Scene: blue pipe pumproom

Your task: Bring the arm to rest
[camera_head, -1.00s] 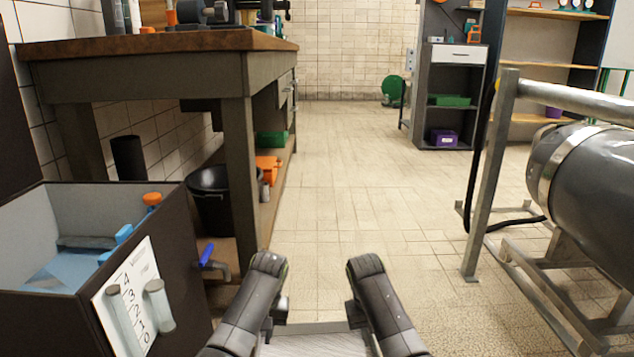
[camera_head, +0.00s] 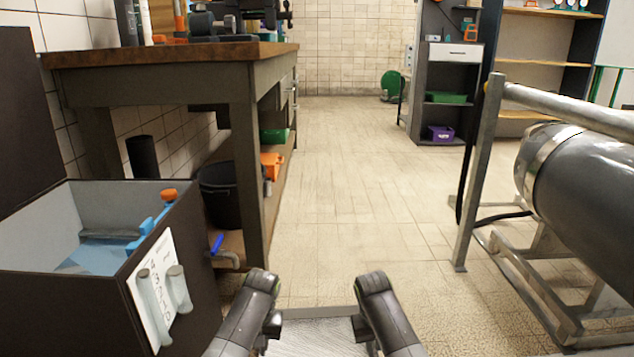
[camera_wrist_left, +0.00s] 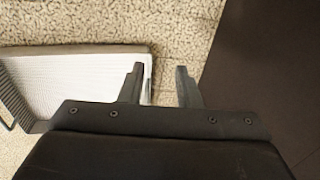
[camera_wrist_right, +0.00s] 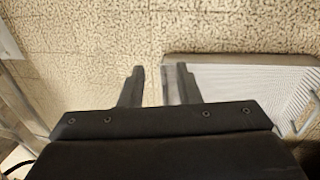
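My left gripper (camera_wrist_left: 158,70) is open and empty in the left wrist view, its two fingers apart above the speckled floor. A dark surface lies to its right there. My right gripper (camera_wrist_right: 160,70) is also open and empty above the floor in the right wrist view. In the head view both arms are folded low and side by side at the bottom centre. The fingers cannot be made out in that view.
A dark open box (camera_head: 55,305) with blue contents stands close on the left, before a wooden-topped workbench (camera_head: 170,52). A grey tank (camera_head: 590,190) on a metal frame (camera_head: 470,190) stands on the right. The tiled floor (camera_head: 350,190) between is clear toward a shelf unit (camera_head: 447,100).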

